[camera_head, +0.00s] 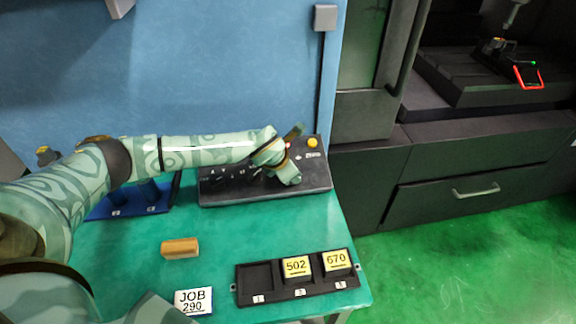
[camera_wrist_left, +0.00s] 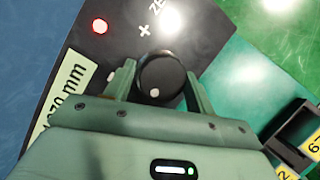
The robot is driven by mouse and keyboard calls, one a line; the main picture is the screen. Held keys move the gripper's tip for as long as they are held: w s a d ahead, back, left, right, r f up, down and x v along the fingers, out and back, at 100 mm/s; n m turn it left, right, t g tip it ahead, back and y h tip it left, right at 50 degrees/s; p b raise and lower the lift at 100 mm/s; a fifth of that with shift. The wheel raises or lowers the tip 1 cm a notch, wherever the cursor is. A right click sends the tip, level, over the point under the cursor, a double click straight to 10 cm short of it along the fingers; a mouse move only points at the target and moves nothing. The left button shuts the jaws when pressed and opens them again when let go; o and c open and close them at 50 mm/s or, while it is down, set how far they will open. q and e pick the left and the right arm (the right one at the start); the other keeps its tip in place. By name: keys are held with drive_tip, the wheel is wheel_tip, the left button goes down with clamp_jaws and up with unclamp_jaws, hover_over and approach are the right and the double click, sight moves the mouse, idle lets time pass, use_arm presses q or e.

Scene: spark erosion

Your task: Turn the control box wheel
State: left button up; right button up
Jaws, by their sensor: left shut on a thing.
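The black control box (camera_head: 232,190) lies at the back of the green table, with a yellow knob (camera_head: 312,143) at its far right corner. Its wheel (camera_wrist_left: 161,72) is a round black knob with a white dot near its lower edge in the left wrist view. My left gripper (camera_wrist_left: 160,88) has one finger on each side of the wheel and is shut on it. In the head view my left gripper (camera_head: 290,172) is over the right part of the box and hides the wheel. A red light (camera_wrist_left: 99,25) glows on the box. My right gripper is not in view.
A black tray (camera_head: 258,277) at the front right has an empty slot 1 and yellow blocks 502 (camera_head: 296,266) and 670 (camera_head: 336,261). A wooden block (camera_head: 180,248) and a JOB 290 card (camera_head: 194,301) lie left of it. A blue holder (camera_head: 105,210) stands behind.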

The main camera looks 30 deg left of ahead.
use_arm(q)
drive_tip(key=shift+s+d+f+n+y+b, duration=0.2)
drive_tip(key=shift+f+n+y+b, duration=0.1)
drive_tip(key=shift+f+n+b, duration=0.4)
drive_tip(key=shift+r+n+t+b, duration=0.2)
drive_tip(key=shift+n+t+b, duration=0.1)
drive_tip(key=shift+n+b, duration=0.85)
drive_tip(key=shift+s+r+n+y+b, duration=0.1)
drive_tip(key=shift+r+n+y+b, duration=0.1)
drive_tip(key=shift+n+y+b, duration=0.55)
drive_tip(key=shift+h, duration=0.35)
drive_tip(key=o, duration=0.8)
drive_tip(key=shift+d, duration=0.1)
drive_tip(key=shift+c, duration=0.2)
drive_tip(key=shift+o, duration=0.6)
drive_tip(key=shift+r, duration=0.1)
drive_tip(key=shift+r, duration=0.15)
